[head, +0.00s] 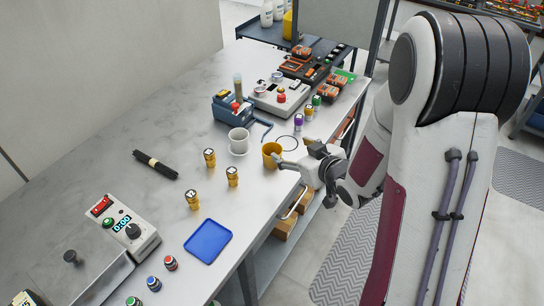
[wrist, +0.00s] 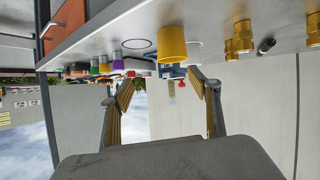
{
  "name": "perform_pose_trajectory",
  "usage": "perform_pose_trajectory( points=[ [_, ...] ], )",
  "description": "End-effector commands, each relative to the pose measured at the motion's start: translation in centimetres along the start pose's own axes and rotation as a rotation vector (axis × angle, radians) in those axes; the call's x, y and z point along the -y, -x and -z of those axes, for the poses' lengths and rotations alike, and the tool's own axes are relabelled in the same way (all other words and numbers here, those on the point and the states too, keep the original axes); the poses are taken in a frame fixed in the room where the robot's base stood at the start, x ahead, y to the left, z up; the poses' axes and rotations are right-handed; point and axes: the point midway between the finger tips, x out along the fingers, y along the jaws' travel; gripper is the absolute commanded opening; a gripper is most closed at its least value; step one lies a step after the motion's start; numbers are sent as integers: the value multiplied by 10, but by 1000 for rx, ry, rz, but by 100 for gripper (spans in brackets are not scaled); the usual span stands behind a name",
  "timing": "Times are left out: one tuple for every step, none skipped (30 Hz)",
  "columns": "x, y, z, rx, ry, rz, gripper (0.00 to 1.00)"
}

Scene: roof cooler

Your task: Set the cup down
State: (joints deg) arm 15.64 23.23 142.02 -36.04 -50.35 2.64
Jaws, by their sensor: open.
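A yellow cup (head: 270,155) stands upright on the grey table (head: 150,130), close to its right edge. In the wrist view, which is upside down, the yellow cup (wrist: 172,43) has its base on the tabletop. My gripper (head: 282,164) is just to the right of the cup at the table edge. In the wrist view my gripper's fingers (wrist: 162,84) are spread apart with nothing between them, and the cup is beyond the tips. A white mug (head: 238,142) stands behind and left of the yellow cup.
Several brass weights (head: 232,177) stand left of and in front of the cup. A thin dark ring (head: 280,144) lies behind it. Small coloured bottles (head: 298,121) and devices (head: 280,98) fill the back. A blue tray (head: 208,240) lies in front. Bare tabletop lies between cup and tray.

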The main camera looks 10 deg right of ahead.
Motion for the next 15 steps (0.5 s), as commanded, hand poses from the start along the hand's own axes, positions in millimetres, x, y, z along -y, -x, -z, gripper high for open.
perform_pose_trajectory(
  points=[
    [3, -4, -6, -12, -10, 16, 62],
    [4, -6, -8, -23, -16, 25, 62],
    [7, -8, -10, -39, -22, 39, 62],
    [9, -10, -11, -50, -27, 48, 62],
    [11, -11, -12, -61, -33, 56, 62],
    [13, -13, -14, -74, -39, 68, 62],
    [15, -14, -15, -83, -44, 76, 62],
    [16, -15, -16, -93, -49, 82, 62],
    [18, -16, -17, -103, -55, 90, 62],
    [19, -16, -18, -110, -58, 95, 62],
    [20, -16, -19, -115, -62, 100, 62],
    [21, -17, -19, -123, -65, 104, 62],
    [21, -17, -19, -126, -67, 107, 62],
    [22, -17, -19, -129, -69, 109, 62],
    [22, -17, -19, -132, -70, 111, 62]
  ],
)
